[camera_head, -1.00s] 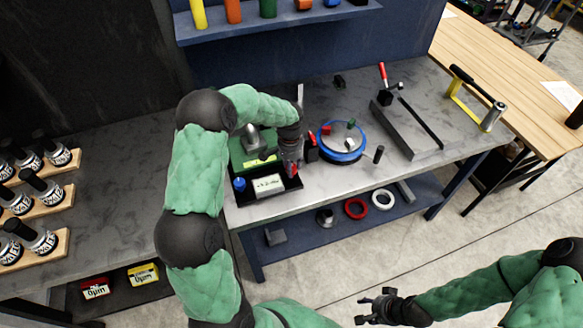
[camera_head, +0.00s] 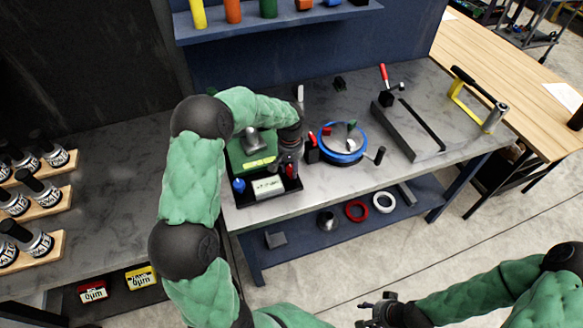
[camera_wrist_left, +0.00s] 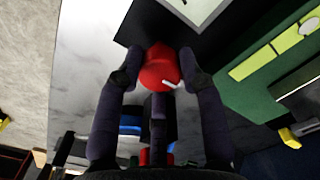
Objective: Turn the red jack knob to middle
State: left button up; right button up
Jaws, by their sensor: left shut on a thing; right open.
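The red jack knob (camera_wrist_left: 160,68) is a round red knob with a white pointer mark, between the fingertips of my left gripper (camera_wrist_left: 158,72) in the left wrist view. In the head view the red knob (camera_head: 290,171) shows at the right end of the black panel, partly hidden by the gripper. My left gripper (camera_head: 287,163) comes down over it from above and is shut on it. The panel (camera_head: 262,199) also carries a blue knob (camera_head: 239,185) and a white display (camera_head: 268,187), too small to read. My right gripper (camera_head: 366,311) is open and empty, low over the floor.
A green device (camera_head: 250,152) stands behind the panel. A blue round table (camera_head: 343,157) with small parts stands to the right. A dark rail fixture (camera_head: 408,125) and a yellow-framed tool (camera_head: 463,100) lie farther right. A lower shelf holds rings.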

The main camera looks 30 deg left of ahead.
aim_at(290, 169)
pick_arm(q)
jog(key=shift+s, duration=0.1)
jog(key=o, duration=1.1)
jog(key=shift+o, duration=0.2)
jog(key=shift+r, duration=0.1)
notch_tip(290, 169, up, 12)
jog(key=shift+s+a+f, duration=0.1)
jog(key=shift+f, duration=0.1)
